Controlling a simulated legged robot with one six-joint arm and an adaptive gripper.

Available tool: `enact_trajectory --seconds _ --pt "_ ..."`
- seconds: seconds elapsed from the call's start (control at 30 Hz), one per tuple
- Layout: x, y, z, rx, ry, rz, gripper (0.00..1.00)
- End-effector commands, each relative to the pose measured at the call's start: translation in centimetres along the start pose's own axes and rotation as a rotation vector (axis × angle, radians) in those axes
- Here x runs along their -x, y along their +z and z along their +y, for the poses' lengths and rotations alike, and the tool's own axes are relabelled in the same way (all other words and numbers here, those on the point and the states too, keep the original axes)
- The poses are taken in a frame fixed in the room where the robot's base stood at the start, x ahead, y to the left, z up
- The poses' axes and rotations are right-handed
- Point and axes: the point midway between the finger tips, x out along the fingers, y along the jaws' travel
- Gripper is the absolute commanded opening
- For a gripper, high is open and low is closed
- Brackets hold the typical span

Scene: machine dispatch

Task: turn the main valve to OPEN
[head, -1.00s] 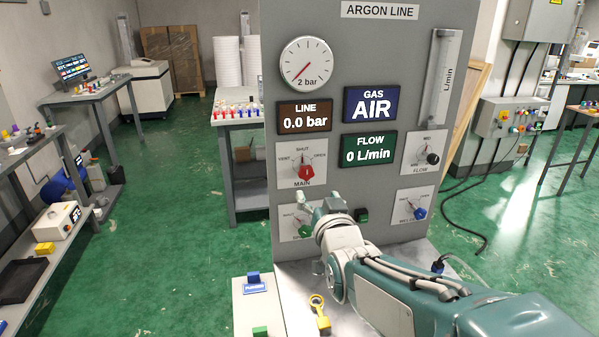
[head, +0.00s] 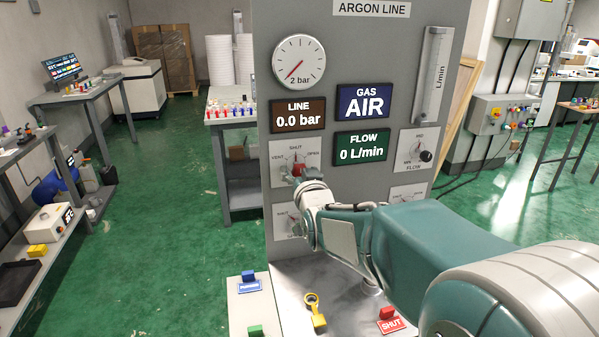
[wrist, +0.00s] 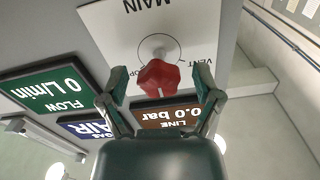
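The main valve is a red lobed knob on a white plate with VENT, SHUT and OPEN marks. In the head view the knob (head: 297,169) is partly hidden by my gripper (head: 303,180). In the wrist view, which is upside down, the red knob (wrist: 158,78) sits between the two fingers of my gripper (wrist: 161,86). The fingers are spread, one on each side, with visible gaps to the knob. The knob's pale line points toward the SHUT side. The LINE display (head: 298,115) reads 0.0 bar.
The GAS display (head: 363,101) reads AIR and the FLOW display (head: 361,146) reads 0 L/min. A flow knob (head: 425,156) is at the right. Below, a yellow-handled item (head: 314,310) and a red SHUT tag (head: 391,321) lie on the metal shelf.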

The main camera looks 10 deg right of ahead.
Motion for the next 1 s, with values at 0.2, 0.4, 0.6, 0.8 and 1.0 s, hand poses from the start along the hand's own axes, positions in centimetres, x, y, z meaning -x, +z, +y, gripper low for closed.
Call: enact_trajectory --seconds 0.2,0.4,0.6,0.8,1.0 --pt "0.02 -0.01 -0.01 0.0 0.0 0.0 0.0" --pt "0.02 -0.03 -0.02 -0.002 0.0 0.001 0.0" --pt "0.02 -0.04 -0.03 -0.038 -0.001 0.001 0.0" --pt "0.02 -0.06 -0.02 -0.144 -0.001 0.001 0.0" --pt "0.02 -0.06 0.0 -0.313 -0.001 0.002 0.0"
